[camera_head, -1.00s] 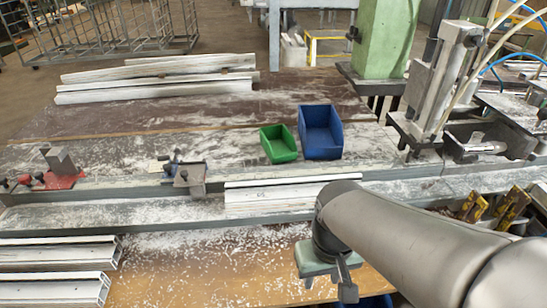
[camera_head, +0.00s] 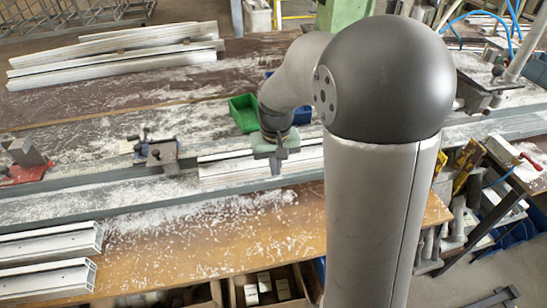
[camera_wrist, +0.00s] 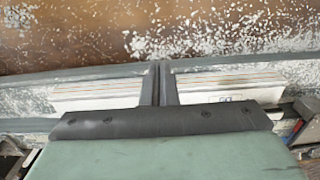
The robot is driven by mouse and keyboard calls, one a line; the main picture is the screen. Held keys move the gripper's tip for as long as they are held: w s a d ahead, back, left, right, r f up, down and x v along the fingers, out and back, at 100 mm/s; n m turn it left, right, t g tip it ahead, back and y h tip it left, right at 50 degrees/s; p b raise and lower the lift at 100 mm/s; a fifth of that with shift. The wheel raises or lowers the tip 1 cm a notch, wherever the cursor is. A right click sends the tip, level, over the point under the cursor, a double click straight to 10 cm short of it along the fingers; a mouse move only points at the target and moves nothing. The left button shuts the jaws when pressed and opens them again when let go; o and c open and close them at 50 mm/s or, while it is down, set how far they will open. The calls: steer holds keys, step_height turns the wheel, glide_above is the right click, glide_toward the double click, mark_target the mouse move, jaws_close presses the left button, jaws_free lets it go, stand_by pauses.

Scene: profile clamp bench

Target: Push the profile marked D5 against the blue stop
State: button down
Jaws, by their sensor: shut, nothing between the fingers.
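A pale profile (camera_head: 226,172) lies lengthwise along the grey bench rail. In the wrist view the profile (camera_wrist: 215,85) bears a small marking that I cannot read. A grey stop with a bluish part (camera_head: 160,153) stands left of the profile's left end, with a small gap between them. It seems to show at the right edge of the wrist view (camera_wrist: 294,130). My gripper (camera_head: 275,166) is shut and empty at the profile. Its fingers (camera_wrist: 160,68) cross in front of the profile; I cannot tell whether they touch it.
A red stop (camera_head: 25,172) stands further left. A green bin (camera_head: 243,112) and a partly hidden blue bin stand behind the profile. Other profiles lie at front left (camera_head: 45,242) and back left (camera_head: 115,60).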

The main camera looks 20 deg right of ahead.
steer(key=w+f, duration=0.1)
steer(key=f, duration=0.1)
steer(key=w+f+p, duration=0.1)
steer(key=f, duration=0.1)
steer(key=w+f+p, duration=0.1)
steer(key=f, duration=0.1)
steer(key=shift+f, duration=0.3)
steer(key=shift+w+d, duration=0.1)
steer(key=shift+w, duration=0.4)
